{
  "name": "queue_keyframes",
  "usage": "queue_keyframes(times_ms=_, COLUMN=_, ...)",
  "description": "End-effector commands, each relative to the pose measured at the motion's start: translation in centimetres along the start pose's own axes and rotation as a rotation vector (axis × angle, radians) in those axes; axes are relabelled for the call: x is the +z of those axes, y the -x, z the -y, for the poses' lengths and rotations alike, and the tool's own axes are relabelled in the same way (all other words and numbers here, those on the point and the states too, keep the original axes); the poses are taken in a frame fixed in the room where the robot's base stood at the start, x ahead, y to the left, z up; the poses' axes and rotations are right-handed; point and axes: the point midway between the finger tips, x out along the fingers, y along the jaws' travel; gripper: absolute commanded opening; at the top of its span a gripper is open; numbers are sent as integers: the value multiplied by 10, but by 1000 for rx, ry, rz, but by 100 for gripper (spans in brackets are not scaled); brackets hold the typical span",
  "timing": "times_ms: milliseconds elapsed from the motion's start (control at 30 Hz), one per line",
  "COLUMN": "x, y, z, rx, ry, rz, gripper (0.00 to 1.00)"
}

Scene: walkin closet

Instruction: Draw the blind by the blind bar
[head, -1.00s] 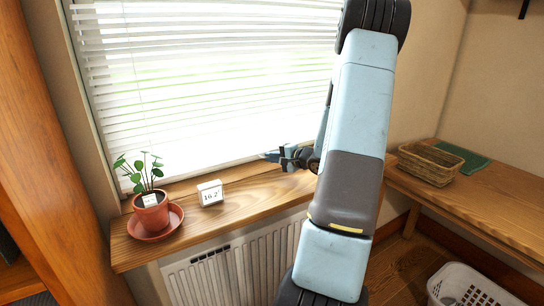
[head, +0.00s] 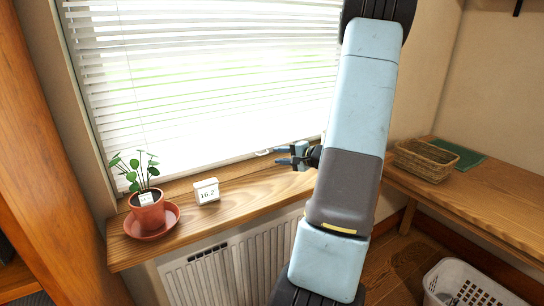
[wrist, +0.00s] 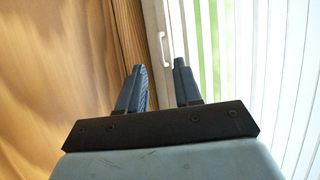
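The white slatted blind (head: 200,75) hangs down over most of the window, its lower edge close above the wooden sill. Its white blind bar (wrist: 154,20) runs along the bottom. A small white handle (head: 263,152) on the bar shows just left of my gripper (head: 279,156) in the head view. In the wrist view, my gripper (wrist: 159,67) has its two blue fingers apart with nothing between them. The handle (wrist: 163,48) appears ahead of the fingertips, lined up with the gap between them and apart from both.
The wooden sill (head: 240,196) holds a potted plant (head: 148,207) on a terracotta saucer and a small white display (head: 206,191). A radiator (head: 235,264) is below. A bench (head: 470,210) with a wicker basket (head: 425,161) stands right, a white laundry basket (head: 465,287) on the floor.

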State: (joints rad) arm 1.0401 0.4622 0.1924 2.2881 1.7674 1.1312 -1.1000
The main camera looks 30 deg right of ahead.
Motion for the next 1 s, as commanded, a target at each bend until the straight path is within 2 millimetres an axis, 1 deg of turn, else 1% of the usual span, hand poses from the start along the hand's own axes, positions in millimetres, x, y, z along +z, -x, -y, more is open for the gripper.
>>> queue_keyframes(times_ms=33, x=-1, y=11, z=1, rx=-1, ry=2, rz=-2, gripper=34)
queue_keyframes(times_ms=200, x=-1, y=43, z=0, rx=0, ry=2, rz=-3, gripper=34)
queue_keyframes(times_ms=400, x=-1, y=70, z=0, rx=0, ry=0, rz=-3, gripper=34)
queue_keyframes(times_ms=600, x=-1, y=79, z=0, rx=-1, ry=1, rz=-1, gripper=34)
queue_keyframes(times_ms=833, x=-1, y=80, z=0, rx=-1, ry=1, rz=-1, gripper=34)
queue_keyframes(times_ms=867, x=-1, y=80, z=0, rx=-1, ry=1, rz=-1, gripper=33)
queue_keyframes(times_ms=1000, x=2, y=76, z=1, rx=19, ry=18, rz=17, gripper=19)
